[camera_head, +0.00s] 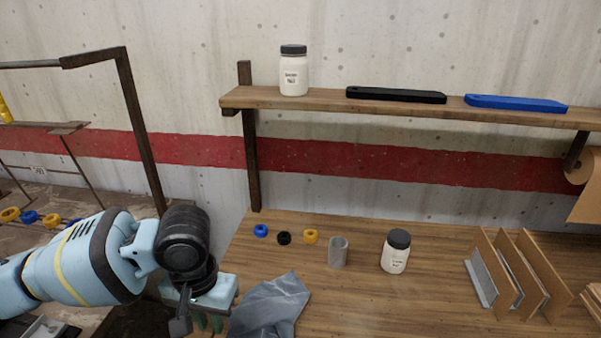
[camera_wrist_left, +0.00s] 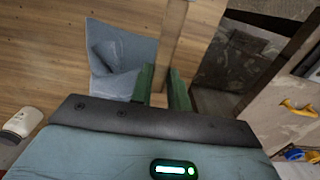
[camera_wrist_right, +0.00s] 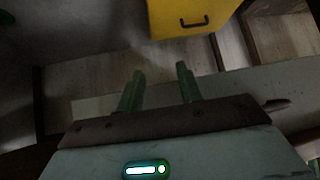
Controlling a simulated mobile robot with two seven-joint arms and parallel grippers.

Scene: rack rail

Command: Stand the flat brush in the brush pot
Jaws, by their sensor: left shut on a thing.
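The brush pot is most likely the small grey cylinder (camera_head: 338,253), upright on the bench. My left gripper (camera_head: 208,322) is low at the bench's left front edge, left of the pot and well apart from it. In the left wrist view its green fingers (camera_wrist_left: 162,90) are closed on a narrow wood-coloured piece (camera_wrist_left: 159,98), which I take to be the flat brush. Its bristles cannot be made out. My right gripper (camera_wrist_right: 159,90) shows only in its wrist view, open and empty.
A crumpled grey cloth (camera_head: 270,306) lies beside my left gripper. A dark-lidded jar (camera_head: 396,252) stands right of the pot, with a divider rack (camera_head: 510,270) farther right. Blue, black and yellow rings (camera_head: 310,236) lie behind. A shelf (camera_head: 420,106) hangs above.

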